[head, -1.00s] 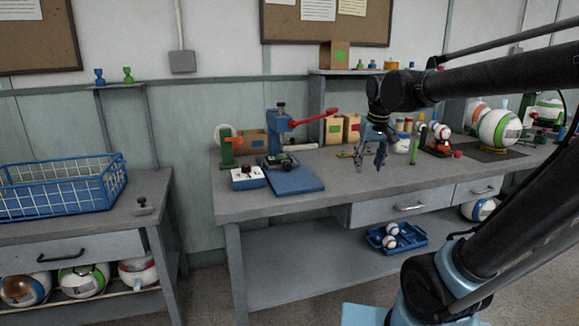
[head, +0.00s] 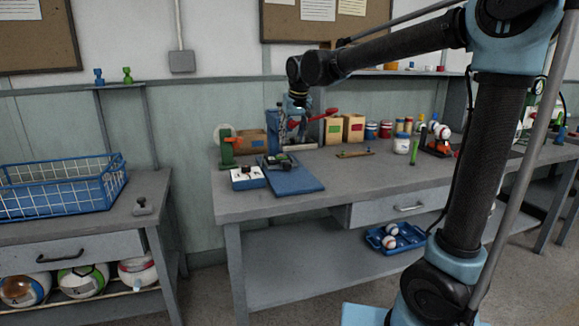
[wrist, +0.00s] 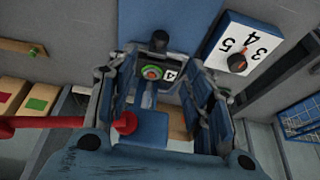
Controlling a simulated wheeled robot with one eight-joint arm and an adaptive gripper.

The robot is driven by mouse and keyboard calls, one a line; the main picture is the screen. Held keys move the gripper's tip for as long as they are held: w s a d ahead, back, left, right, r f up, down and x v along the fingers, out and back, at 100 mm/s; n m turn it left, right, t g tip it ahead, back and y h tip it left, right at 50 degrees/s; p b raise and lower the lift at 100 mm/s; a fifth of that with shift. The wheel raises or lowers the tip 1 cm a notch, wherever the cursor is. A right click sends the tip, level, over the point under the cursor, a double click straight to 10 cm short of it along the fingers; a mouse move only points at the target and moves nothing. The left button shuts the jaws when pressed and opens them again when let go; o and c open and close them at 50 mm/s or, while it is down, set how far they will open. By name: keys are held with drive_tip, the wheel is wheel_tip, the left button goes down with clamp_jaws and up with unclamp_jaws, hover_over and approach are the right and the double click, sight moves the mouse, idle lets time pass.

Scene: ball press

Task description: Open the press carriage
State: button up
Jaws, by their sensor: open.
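The blue press (head: 273,125) stands on the bench with its red lever (head: 328,113) pointing right. Its blue base plate (head: 298,182) reaches toward the bench's front edge. A dark, low part that looks like the carriage (head: 279,161) sits at the back of that plate; in the wrist view, a dark part with a green ring and red centre (wrist: 152,72) shows between my fingers. My gripper (head: 292,128) hangs at the press, partly overlapping its column. In the wrist view, my gripper (wrist: 152,90) is open, fingers spread either side of the press. Contact cannot be told.
A white dial box (head: 247,177) stands left of the base plate; its numbers show in the wrist view (wrist: 238,48). A green stand (head: 227,148) is behind it. Cardboard boxes (head: 353,128) and jars (head: 402,143) stand to the right. The bench front right of the plate is clear.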

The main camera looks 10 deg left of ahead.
sight(288, 164)
drive_tip(key=x, duration=1.4)
drive_tip(key=shift+w+f, duration=0.15)
drive_tip(key=shift+f, duration=0.25)
clamp_jaws()
